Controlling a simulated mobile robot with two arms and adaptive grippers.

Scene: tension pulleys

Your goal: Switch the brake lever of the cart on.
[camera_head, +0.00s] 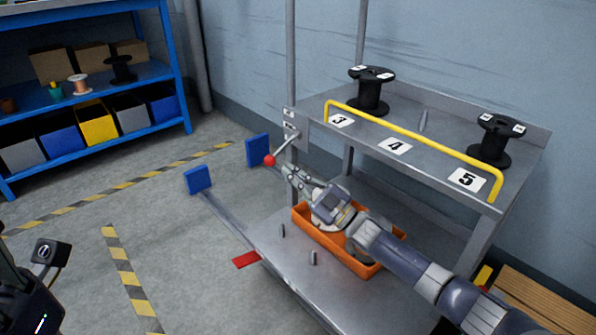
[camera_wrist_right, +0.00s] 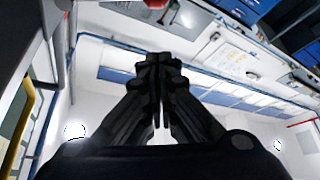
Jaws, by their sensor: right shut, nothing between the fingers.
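The cart (camera_head: 330,300) stands at the right of the head view. Its brake lever (camera_head: 284,147) is a thin grey rod with a red ball knob (camera_head: 269,160). The lever slants down and left from a bracket on the cart's left post. My right gripper (camera_head: 287,171) is shut and empty, just below and right of the knob; I cannot tell whether it touches. In the right wrist view the shut fingers (camera_wrist_right: 161,62) point up towards a red piece at the top edge, probably the knob. My left gripper's fingers are not visible.
An orange bin (camera_head: 341,257) sits on the cart's lower deck beneath my right arm. A yellow rail (camera_head: 414,142) edges the upper shelf, which holds black spools (camera_head: 370,92). Blue shelving (camera_head: 90,90) stands at the left. The taped floor between is clear.

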